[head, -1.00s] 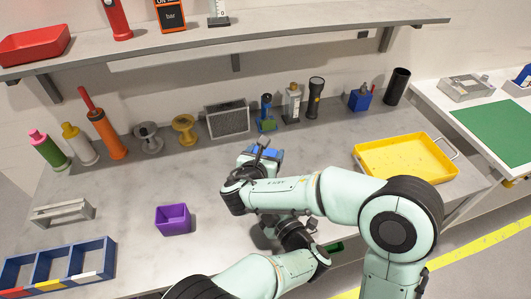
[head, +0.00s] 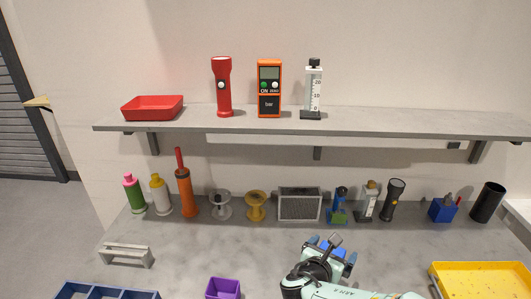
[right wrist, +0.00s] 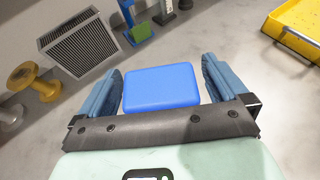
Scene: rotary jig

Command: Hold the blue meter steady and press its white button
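A blue rounded block (right wrist: 160,88), likely the blue meter, lies between the fingers of my right gripper (right wrist: 161,70) in the right wrist view. Gaps show on both sides, so the gripper is open around it and not closed on it. In the head view a bit of blue (head: 325,245) shows between the fingers of my right gripper (head: 332,251), low in the picture. No white button or display shows on the blue block. My left gripper is out of both current views.
The shelf (head: 400,122) holds a red tray (head: 152,108), a red flashlight (head: 222,88), an orange meter (head: 269,90) and a gauge (head: 313,92). Behind my right gripper stand a grey vented box (head: 299,204) and several tools. A yellow tray (head: 480,283) lies right, a purple bin (head: 223,288) left.

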